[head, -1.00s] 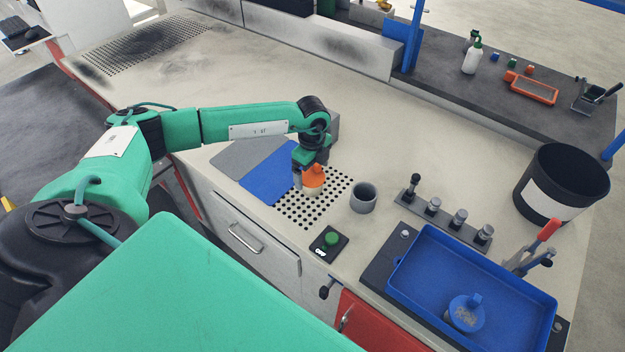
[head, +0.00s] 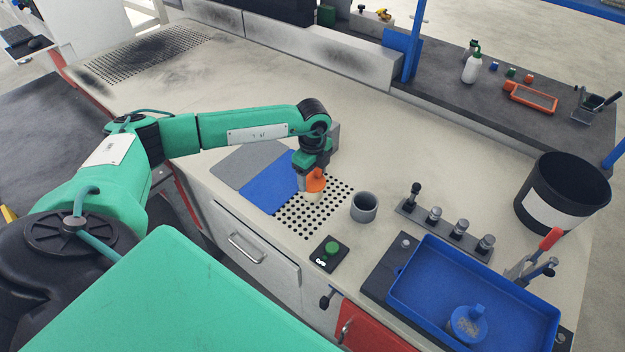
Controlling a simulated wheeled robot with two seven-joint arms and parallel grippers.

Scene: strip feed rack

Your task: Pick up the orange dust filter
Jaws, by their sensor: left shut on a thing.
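The orange dust filter (head: 316,181) has an orange top and a pale lower part. It is at the tip of my left gripper (head: 311,172), which is shut on it from above. The filter is over the far left part of the perforated plate (head: 308,217). A small gap beneath it cannot be told clearly. The gripper's fingers partly hide the filter's upper left side. My right gripper is not in view.
A grey cup (head: 364,207) stands right of the plate, with a green button (head: 333,249) in front. A blue mat (head: 270,184) lies to the left. A knob rack (head: 447,232), blue tray (head: 402,284) and black bin (head: 562,195) are right. The back-left counter is free.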

